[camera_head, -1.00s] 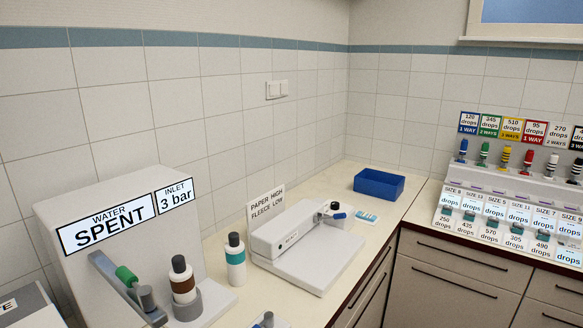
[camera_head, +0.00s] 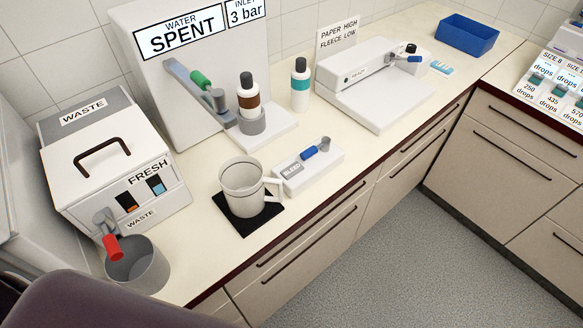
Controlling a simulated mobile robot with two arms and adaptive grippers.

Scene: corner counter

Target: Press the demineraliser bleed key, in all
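The demineraliser (camera_head: 150,60) is a pale upright panel at the back left, with a sign reading WATER SPENT and INLET 3 bar. Whether the lever is pressed cannot be told. Neither of my grippers shows in the head view.
A WASTE/FRESH box (camera_head: 100,150), a grey pot (camera_head: 150,268), two bottles (camera_head: 300,84) (camera_head: 247,84), a white sealer-like device (camera_head: 375,90) and a blue bin (camera_head: 467,35) share the counter.

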